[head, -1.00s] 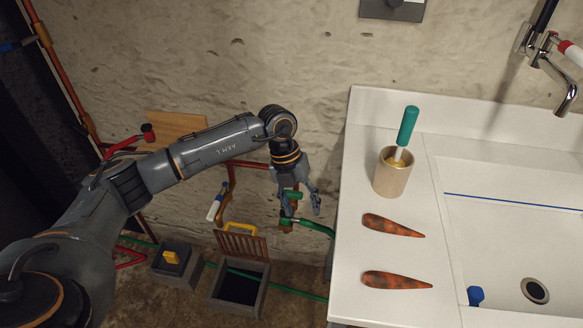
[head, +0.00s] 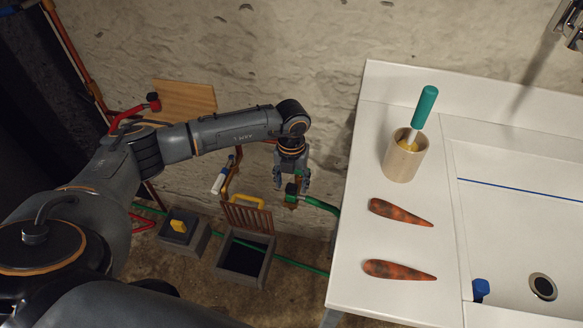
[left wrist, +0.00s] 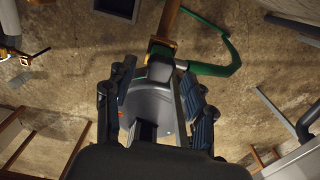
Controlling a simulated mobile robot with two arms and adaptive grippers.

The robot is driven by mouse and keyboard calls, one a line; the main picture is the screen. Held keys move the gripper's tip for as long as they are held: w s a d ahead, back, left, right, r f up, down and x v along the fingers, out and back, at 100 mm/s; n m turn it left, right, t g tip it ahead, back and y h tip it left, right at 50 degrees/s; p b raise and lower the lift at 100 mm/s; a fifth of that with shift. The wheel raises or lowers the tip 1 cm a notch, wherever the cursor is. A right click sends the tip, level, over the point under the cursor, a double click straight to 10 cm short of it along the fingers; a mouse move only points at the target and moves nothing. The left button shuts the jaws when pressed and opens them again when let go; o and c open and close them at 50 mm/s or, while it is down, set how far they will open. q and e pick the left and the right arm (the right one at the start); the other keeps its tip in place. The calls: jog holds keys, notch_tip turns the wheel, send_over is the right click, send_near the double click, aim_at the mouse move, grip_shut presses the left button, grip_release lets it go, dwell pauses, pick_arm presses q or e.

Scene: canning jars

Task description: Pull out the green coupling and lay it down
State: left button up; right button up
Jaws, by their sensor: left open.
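The green coupling (head: 291,188) shows in the head view as a small green piece on a copper-coloured pipe, low by the wall. A green hose (head: 322,205) leads from it to the right. My left gripper (head: 291,183) is open and points down, its fingers on either side of the coupling in the picture. In the left wrist view, the open fingers (left wrist: 158,85) reach towards the brass pipe (left wrist: 167,20) and the green hose (left wrist: 217,70). The coupling is partly hidden there, and I cannot tell whether the fingers touch it. My right gripper is out of view.
A white counter (head: 350,265) with a sink stands at right, holding a wooden cup (head: 405,160) and two mottled orange pieces (head: 400,212). An open grey floor box (head: 240,260) and a grey box with a yellow handle (head: 183,235) stand below the arm.

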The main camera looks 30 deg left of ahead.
pick_arm(q)
jog(key=shift+f, duration=1.4)
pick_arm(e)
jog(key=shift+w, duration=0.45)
pick_arm(q)
jog(key=shift+c, duration=0.2)
grip_shut()
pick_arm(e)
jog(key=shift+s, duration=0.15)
pick_arm(q)
jog(key=shift+r, duration=0.2)
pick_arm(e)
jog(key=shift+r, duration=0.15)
pick_arm(q)
jog(key=shift+r+p, duration=1.65)
jog(key=shift+r, duration=0.3)
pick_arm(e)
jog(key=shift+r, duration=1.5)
